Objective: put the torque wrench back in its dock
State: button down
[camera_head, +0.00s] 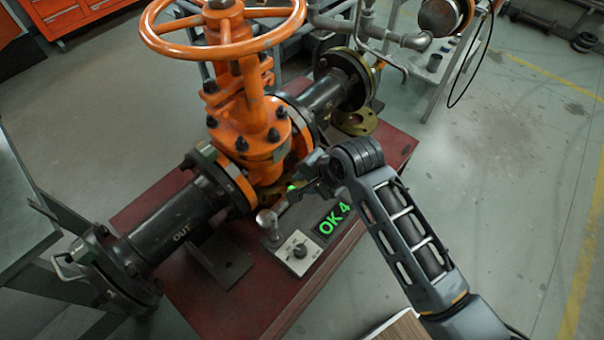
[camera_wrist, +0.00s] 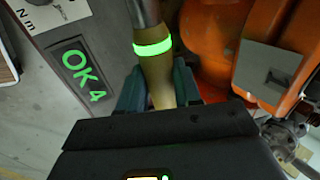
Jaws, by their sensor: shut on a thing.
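The torque wrench (camera_wrist: 158,75) has a brass-coloured grip, a lit green ring and a grey metal shaft running out of the top of the wrist view. My gripper (camera_wrist: 158,90) is shut on the grip, one teal finger on each side. In the head view my gripper (camera_head: 296,190) is beside the orange valve's lower flange, and only the green glow of the wrench (camera_head: 291,187) shows clearly there. A grey box (camera_head: 281,262) with a dial and a green "OK 4" display (camera_head: 334,218) is just below it.
The orange valve (camera_head: 240,125) with its handwheel (camera_head: 225,45) and black pipe (camera_head: 180,230) stands close beside my gripper. They rest on a red base (camera_head: 235,300). A metal table (camera_head: 25,200) is at the left. The floor at the right is open.

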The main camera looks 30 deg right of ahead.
jog(key=shift+r, duration=0.15)
jog(key=shift+d+r, duration=0.2)
jog(key=shift+d, duration=0.1)
jog(key=shift+f+b, duration=1.9)
jog(key=shift+f, duration=1.85)
jog(key=c, duration=0.8)
grip_release()
jog(key=shift+f, duration=0.1)
jog(key=shift+o, duration=0.5)
jog(key=shift+s+f, duration=0.15)
jog(key=v, duration=0.8)
